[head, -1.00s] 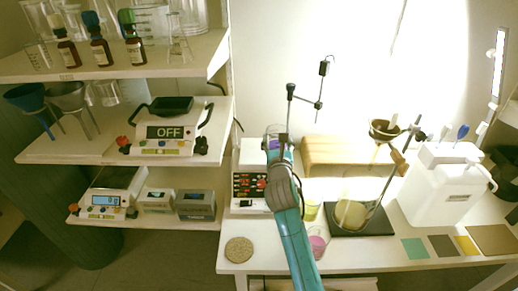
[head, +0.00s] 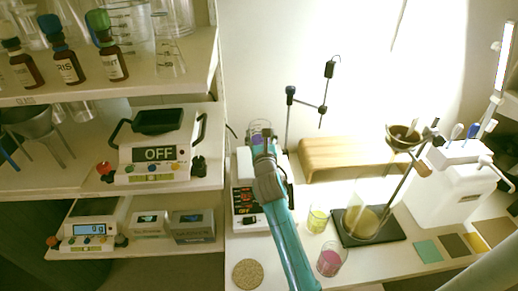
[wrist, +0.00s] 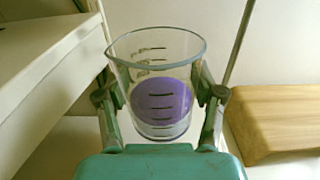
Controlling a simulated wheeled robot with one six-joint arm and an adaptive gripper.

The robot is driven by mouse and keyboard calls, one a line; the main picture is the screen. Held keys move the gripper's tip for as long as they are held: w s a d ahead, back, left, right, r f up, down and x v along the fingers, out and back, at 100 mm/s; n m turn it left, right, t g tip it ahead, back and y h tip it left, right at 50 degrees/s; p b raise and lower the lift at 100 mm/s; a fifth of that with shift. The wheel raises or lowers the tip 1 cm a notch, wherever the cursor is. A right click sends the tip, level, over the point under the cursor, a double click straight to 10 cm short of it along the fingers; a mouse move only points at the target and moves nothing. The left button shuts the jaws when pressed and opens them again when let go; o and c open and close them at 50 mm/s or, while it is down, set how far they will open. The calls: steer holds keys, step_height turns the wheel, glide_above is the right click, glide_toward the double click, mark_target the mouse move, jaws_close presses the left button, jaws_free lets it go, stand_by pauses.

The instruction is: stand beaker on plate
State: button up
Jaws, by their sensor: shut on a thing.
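My gripper (head: 262,148) is shut on a clear beaker (wrist: 155,60) with black marks and purple contents. In the wrist view its two fingers press the beaker's left and right sides, and the beaker is close to upright. My arm covers part of this unit. I cannot tell whether the beaker's base touches anything.
A wooden block (head: 345,160) stands right of the gripper, and a thin metal stand (head: 289,120) rises close behind. Shelves (head: 120,190) are left.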

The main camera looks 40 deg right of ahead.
steer(key=shift+f, duration=2.45)
steer(key=shift+f, duration=0.1)
steer(key=o, duration=1.3)
